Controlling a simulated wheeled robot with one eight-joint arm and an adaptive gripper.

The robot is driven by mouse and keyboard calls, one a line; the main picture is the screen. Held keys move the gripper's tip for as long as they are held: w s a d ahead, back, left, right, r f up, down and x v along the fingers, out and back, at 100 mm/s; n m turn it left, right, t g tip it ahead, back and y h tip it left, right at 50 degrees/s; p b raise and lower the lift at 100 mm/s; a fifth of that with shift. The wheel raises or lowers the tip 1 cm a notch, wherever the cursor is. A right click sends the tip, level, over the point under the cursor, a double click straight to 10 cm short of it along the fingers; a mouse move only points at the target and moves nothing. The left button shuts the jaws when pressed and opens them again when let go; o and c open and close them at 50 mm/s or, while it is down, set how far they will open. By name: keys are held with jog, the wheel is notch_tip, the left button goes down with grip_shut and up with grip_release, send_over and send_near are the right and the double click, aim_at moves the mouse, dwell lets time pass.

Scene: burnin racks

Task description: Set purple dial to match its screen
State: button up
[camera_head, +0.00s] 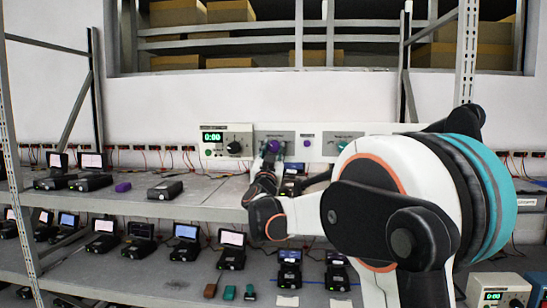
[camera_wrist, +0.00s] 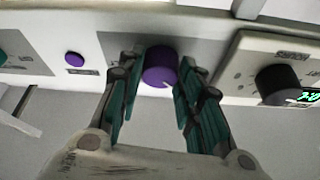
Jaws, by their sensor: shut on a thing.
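In the head view the purple dial (camera_head: 273,146) shows small, just above my gripper (camera_head: 267,158), and my arm comes in from the right. I cannot tell which screen belongs to the purple dial.
A small purple patch (camera_head: 307,142) and a panel with a green dial (camera_head: 343,145) are to the right on the wall. Several small screened devices stand on the shelf, with a purple block (camera_head: 123,187) and a black box (camera_head: 165,190) at left.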

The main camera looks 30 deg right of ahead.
jog(key=shift+w+a+m+g+h+b, duration=0.1)
jog(key=shift+m+g+h+b, duration=0.4)
jog(key=shift+m, duration=1.2)
jog(key=shift+a+m+g+h+b, duration=0.15)
jog(key=shift+m+g+h, duration=0.6)
jog(key=shift+m, duration=0.95)
jog(key=shift+d+r, duration=0.1)
jog(key=o, duration=1.1)
jog(key=shift+c, duration=0.2)
jog(key=v, duration=1.2)
